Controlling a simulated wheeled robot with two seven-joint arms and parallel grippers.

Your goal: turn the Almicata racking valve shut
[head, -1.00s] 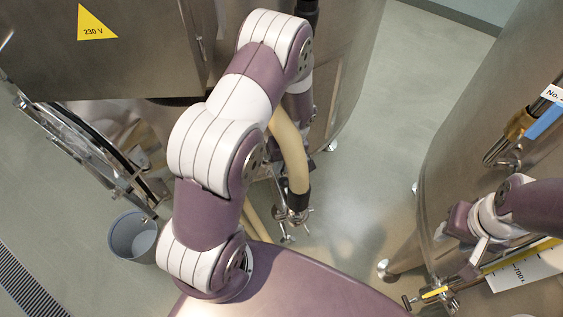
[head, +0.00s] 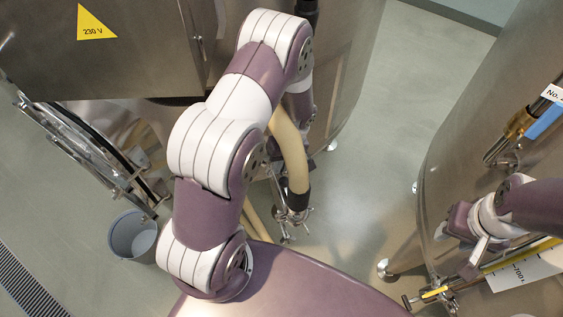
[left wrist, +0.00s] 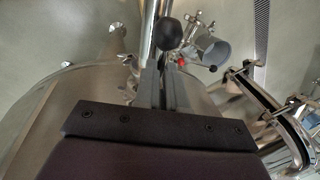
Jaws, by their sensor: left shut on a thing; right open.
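In the left wrist view my left gripper (left wrist: 162,72) is shut on a lever with a black ball knob (left wrist: 168,33). The knob stands just beyond the fingertips; the rest of the lever and the valve body are mostly hidden by the jaws. In the head view my left arm reaches over to the middle vat, and its gripper is largely hidden behind the arm and a hose. I can read no Almicata label. My right gripper (head: 464,243) is open and empty in front of the right vat.
A cream hose (head: 291,158) with a metal fitting hangs beside my left arm. A grey bucket (head: 133,238) stands on the floor at left. The right vat (head: 455,130) has a yellow-handled small valve (head: 435,293) near my right gripper. Floor between the vats is clear.

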